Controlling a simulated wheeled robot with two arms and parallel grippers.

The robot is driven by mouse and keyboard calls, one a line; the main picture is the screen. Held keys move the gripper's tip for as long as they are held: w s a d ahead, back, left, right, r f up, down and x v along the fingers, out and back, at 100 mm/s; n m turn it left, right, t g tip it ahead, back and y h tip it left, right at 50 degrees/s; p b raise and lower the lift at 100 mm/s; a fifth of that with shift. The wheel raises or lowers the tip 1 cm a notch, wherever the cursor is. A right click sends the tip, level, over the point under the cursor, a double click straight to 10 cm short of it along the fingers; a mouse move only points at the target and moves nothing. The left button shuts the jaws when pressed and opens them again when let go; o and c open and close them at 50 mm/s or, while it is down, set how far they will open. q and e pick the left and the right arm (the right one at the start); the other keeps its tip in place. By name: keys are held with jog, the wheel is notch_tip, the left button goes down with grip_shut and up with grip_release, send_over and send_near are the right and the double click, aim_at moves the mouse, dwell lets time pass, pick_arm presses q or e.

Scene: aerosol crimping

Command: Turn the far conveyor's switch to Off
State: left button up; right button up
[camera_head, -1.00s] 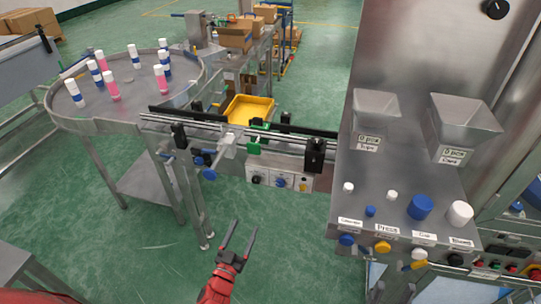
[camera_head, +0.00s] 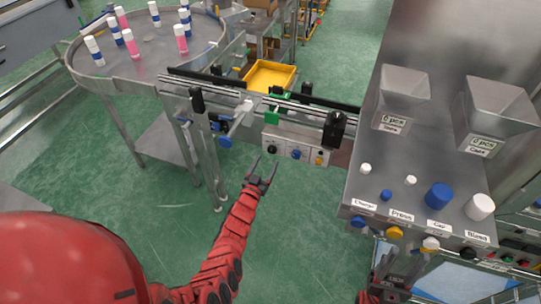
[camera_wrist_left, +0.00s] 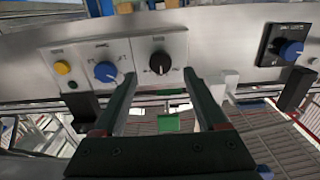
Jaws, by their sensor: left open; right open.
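The conveyor (camera_head: 300,108) has a grey control box (camera_head: 296,146) on its near side. The box carries a black knob (camera_head: 271,149), a blue knob (camera_head: 296,154) and a yellow button (camera_head: 319,159); its lettering is too small to read. My left gripper (camera_head: 262,172) is open and empty just in front of the box, near the black knob. In the left wrist view, the black knob (camera_wrist_left: 160,62) shows between the spread fingers (camera_wrist_left: 162,85); contact cannot be told. The blue knob (camera_wrist_left: 105,71) is just left of them. My right gripper (camera_head: 392,285) is low in the head view, partly cut off.
A round table (camera_head: 90,75) with several bottles stands at the left. A yellow tray (camera_head: 270,76) is behind the conveyor. A steel machine (camera_head: 400,170) with hoppers and a row of knobs stands at the right. Another blue knob (camera_wrist_left: 291,49) shows at the wrist view's right.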

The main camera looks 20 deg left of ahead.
aim_at(271, 152)
pick_arm(q)
jog(key=w+b, duration=0.2)
jog(key=w, duration=0.1)
jog(key=w+b, duration=0.1)
jog(key=w, duration=0.1)
jog(key=shift+f, duration=0.25)
jog(key=shift+w+d+r, duration=0.1)
jog(key=shift+w+r, duration=0.05)
jog(key=shift+w, duration=0.1)
jog(key=shift+c, duration=0.3)
jog(key=shift+r, duration=0.1)
grip_shut()
